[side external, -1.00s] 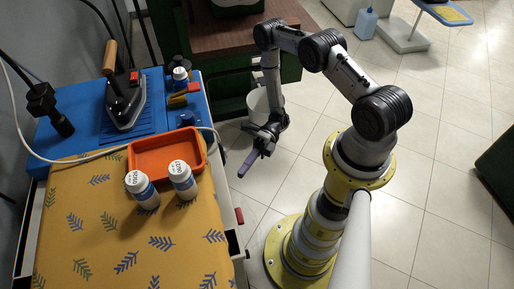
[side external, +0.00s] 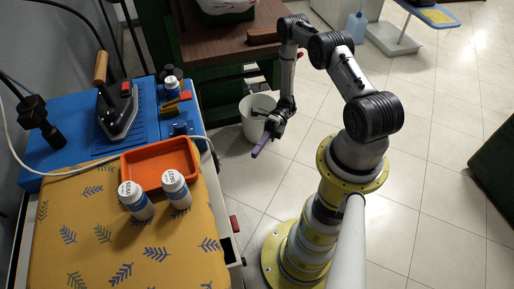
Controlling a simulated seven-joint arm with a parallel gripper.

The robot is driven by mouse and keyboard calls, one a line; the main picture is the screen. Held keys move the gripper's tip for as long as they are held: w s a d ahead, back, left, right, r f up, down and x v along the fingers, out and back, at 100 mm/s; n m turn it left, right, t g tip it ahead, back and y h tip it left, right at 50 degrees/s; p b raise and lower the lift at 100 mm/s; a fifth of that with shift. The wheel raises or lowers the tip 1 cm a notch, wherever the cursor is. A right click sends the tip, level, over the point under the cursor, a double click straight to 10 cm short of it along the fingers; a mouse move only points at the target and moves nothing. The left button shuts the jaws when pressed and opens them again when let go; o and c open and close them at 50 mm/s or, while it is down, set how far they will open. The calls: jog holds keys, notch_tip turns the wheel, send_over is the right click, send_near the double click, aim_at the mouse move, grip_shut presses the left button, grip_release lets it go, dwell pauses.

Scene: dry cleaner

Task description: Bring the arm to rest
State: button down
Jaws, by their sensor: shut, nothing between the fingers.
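My gripper (side external: 262,144) hangs low over the floor gap between the ironing table and my yellow base in the side external view. It is shut and empty, its fingers pointing down and to the left. It is apart from the table and the bottles, in front of a white bin (side external: 252,118). My arm is folded back over itself toward the far side of the scene.
An ironing table with a patterned yellow cover (side external: 140,250) stands left. It bears an orange tray (side external: 160,180), two white-capped bottles (side external: 136,201) (side external: 176,190) and an iron (side external: 119,110). A brown-topped cabinet (side external: 215,45) stands behind. Tiled floor (side external: 440,140) at right is clear.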

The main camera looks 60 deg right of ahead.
jog(key=w+r+n+g+h, duration=0.35)
jog(key=w+r+n, duration=0.25)
jog(key=r, duration=0.6)
jog(key=s+a+r+n+h, duration=0.1)
jog(key=a+r+n+h, duration=0.2)
jog(key=r, duration=0.4)
jog(key=s+a+r+n+h, duration=0.1)
jog(key=a+r+n+h, duration=0.1)
jog(key=r+n+h, duration=0.3)
jog(key=s+a+r+n+t+h, duration=0.2)
jog(key=s+r+n+t+h, duration=0.1)
jog(key=s+r+n, duration=0.7)
jog(key=s+d+r+n+t+h, duration=0.1)
jog(key=s+d+n+t+h, duration=0.3)
jog(key=n, duration=0.7)
jog(key=shift+d+t, duration=0.7)
jog(key=shift+t, duration=0.35)
